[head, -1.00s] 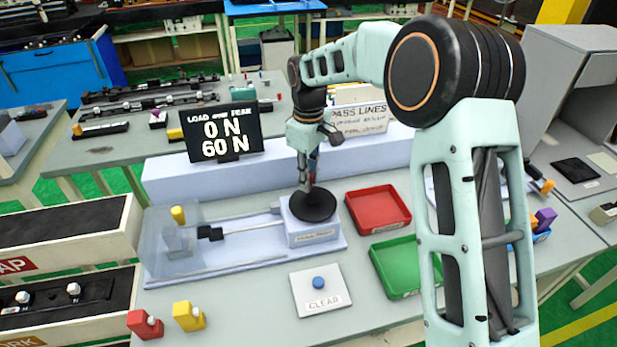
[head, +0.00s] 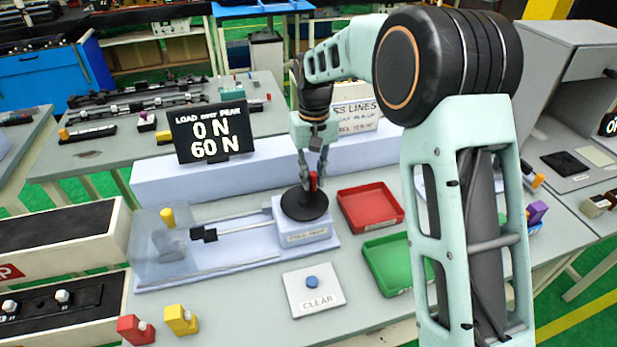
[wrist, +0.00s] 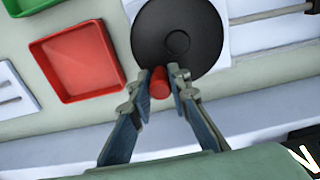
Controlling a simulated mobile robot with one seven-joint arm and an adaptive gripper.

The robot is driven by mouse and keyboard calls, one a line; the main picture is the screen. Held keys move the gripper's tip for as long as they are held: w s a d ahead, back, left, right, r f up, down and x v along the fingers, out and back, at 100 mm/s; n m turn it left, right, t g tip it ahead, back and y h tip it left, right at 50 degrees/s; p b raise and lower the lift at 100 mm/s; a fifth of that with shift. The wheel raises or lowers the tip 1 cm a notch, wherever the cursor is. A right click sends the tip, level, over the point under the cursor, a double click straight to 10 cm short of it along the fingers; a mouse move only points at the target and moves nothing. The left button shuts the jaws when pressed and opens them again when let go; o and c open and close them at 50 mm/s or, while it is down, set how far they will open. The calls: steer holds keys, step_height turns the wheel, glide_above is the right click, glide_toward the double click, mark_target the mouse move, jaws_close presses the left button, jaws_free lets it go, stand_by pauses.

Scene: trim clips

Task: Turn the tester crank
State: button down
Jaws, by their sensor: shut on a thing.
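The tester crank is a black disc (head: 303,205) on a pale housing at the right end of the tester. Its red knob (head: 313,181) stands near the disc's back edge. My gripper (head: 314,178) reaches down from above, shut on the red knob. In the wrist view, the fingers of my gripper (wrist: 161,74) sit on both sides of the red knob (wrist: 158,83), beside the black disc (wrist: 178,20). The black display (head: 213,133) reads load 0 N and peak 60 N.
A red tray (head: 370,207) and a green tray (head: 388,263) lie right of the tester. A CLEAR panel (head: 314,296) with a blue button is in front. A yellow clip (head: 181,320) and a red clip (head: 136,330) lie at the front left. A clear guard (head: 158,250) covers the tester's left end.

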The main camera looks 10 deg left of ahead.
steer(key=shift+s+d+m, duration=0.2)
steer(key=shift+d+m, duration=0.15)
steer(key=shift+m, duration=0.65)
steer(key=shift+s+d+m, duration=0.15)
steer(key=shift+d+m, duration=0.2)
steer(key=shift+m, duration=0.65)
steer(key=c, duration=1.8)
jaws_free()
step_height(320, 180, up, 12)
steer(key=shift+r, duration=0.1)
